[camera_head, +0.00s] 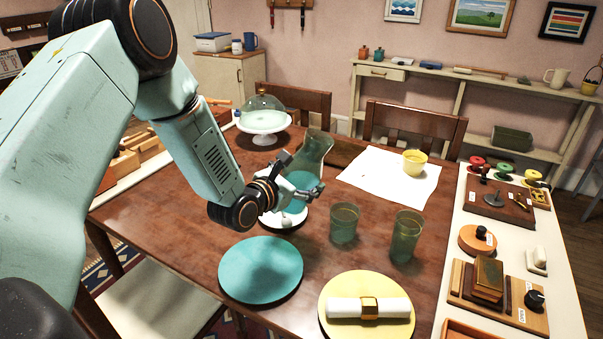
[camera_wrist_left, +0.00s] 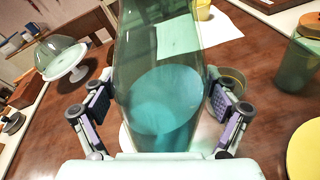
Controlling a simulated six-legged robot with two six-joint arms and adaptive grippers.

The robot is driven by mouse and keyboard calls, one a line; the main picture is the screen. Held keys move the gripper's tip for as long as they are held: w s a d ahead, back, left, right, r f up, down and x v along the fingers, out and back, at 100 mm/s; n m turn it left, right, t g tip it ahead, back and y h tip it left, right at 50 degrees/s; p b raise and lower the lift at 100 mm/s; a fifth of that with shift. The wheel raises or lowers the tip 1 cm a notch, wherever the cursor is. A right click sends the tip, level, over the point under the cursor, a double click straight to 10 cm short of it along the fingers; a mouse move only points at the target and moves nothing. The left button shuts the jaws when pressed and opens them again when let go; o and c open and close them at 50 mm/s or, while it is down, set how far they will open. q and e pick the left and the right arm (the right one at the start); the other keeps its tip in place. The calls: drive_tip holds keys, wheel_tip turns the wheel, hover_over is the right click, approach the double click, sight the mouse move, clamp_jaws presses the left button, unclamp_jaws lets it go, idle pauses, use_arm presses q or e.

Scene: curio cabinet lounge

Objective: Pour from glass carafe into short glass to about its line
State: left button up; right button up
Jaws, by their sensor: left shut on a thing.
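The glass carafe (camera_head: 316,148) is greenish clear glass with teal liquid in its lower part; in the head view it leans slightly right. My left gripper (camera_head: 302,175) is shut around the carafe's body, with a finger on each side in the left wrist view (camera_wrist_left: 160,95). I cannot tell whether its base touches the white plate (camera_head: 291,219) below. The short glass (camera_head: 344,224), greenish and upright, stands on the table in front and to the right of the carafe; in the left wrist view it is partly behind the right finger. Its line and contents are not clear. My right gripper is not in view.
A taller green glass (camera_head: 405,238) stands right of the short glass. A teal plate (camera_head: 260,270) and a yellow plate (camera_head: 335,318) with a rolled napkin lie in front. A yellow cup (camera_head: 414,162) sits on a white cloth (camera_head: 375,177). A domed cake stand (camera_head: 264,122) is behind.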

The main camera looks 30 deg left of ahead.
use_arm(q)
drive_tip(key=shift+a+m+g+y+p, duration=0.1)
drive_tip(key=shift+m+g+y+p, duration=0.45)
drive_tip(key=shift+p, duration=1.35)
drive_tip(key=shift+a+f+m+g+y+p, duration=0.3)
drive_tip(key=shift+m+g+p, duration=0.25)
drive_tip(key=shift+m+p, duration=0.7)
drive_tip(key=shift+s+a+f+m+g+y+p, duration=0.3)
drive_tip(key=shift+f+g+y+p, duration=0.25)
drive_tip(key=shift+p, duration=0.25)
drive_tip(key=shift+a+f+m+g+y, duration=0.15)
drive_tip(key=shift+f+m+g+y, duration=0.3)
drive_tip(key=shift+f+m+y, duration=0.2)
drive_tip(key=shift+f+m+g+y+p, duration=0.3)
drive_tip(key=shift+f+y, duration=0.15)
drive_tip(key=shift+f, duration=0.1)
drive_tip(key=shift+a, duration=0.1)
drive_tip(key=shift+d+f+m+g+y+b, duration=0.2)
drive_tip(key=shift+f+m+g+y+b, duration=0.2)
drive_tip(key=shift+f+m+y, duration=0.3)
idle(2.0)
